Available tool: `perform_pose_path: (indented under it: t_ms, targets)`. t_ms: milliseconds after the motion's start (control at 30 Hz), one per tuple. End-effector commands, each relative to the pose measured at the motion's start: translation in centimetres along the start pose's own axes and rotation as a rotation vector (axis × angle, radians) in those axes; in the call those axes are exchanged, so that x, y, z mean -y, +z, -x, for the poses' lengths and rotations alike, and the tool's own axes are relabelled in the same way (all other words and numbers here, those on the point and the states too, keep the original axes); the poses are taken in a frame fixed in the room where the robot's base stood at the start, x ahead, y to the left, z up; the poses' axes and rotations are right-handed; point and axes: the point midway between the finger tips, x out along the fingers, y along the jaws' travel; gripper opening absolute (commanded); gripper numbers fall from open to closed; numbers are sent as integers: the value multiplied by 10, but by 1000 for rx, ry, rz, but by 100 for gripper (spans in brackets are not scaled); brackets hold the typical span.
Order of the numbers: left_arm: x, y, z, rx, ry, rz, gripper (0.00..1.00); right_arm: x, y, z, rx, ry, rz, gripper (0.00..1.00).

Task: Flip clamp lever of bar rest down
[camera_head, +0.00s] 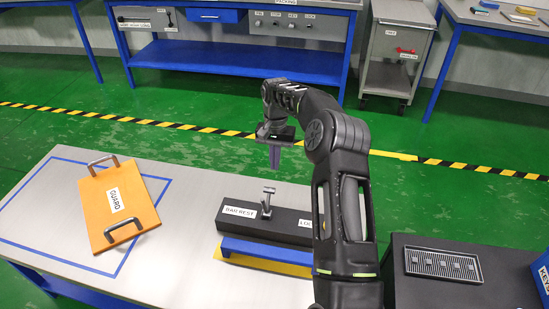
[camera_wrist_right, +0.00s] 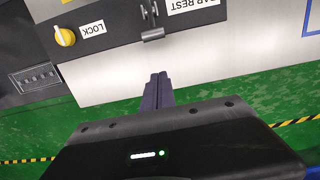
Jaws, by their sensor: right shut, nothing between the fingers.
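The bar rest (camera_head: 247,217) is a dark block on the grey table, with a "BAR REST" label and a "LOCK" label partly behind my right arm. Its clamp lever (camera_head: 267,200) is a small grey handle that stands up from the block's top. In the right wrist view the lever (camera_wrist_right: 152,34) shows at the block's edge, and a yellow knob (camera_wrist_right: 65,37) sits beside the LOCK label. My right gripper (camera_head: 274,158) points down, shut and empty, above and beyond the lever, apart from it. Its fingers also show in the right wrist view (camera_wrist_right: 157,90). My left gripper is not in view.
An orange GUARD panel (camera_head: 118,203) with two handles lies on the table to the left, within a blue outline. A blue bar (camera_head: 262,251) and a yellow strip lie in front of the bar rest. A dark box (camera_head: 440,285) stands at the right.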

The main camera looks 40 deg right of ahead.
Motion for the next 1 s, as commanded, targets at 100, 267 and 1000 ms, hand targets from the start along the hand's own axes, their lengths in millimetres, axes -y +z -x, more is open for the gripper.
perform_pose_path:
  t_ms: [100,267,1000]
  targets:
    - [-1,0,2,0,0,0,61,-1,1,-25,5,2,-2,0]
    - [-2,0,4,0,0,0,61,-1,1,-59,5,1,0,0]
    - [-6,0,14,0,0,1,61,0,38,-52,0,0,-1,0]
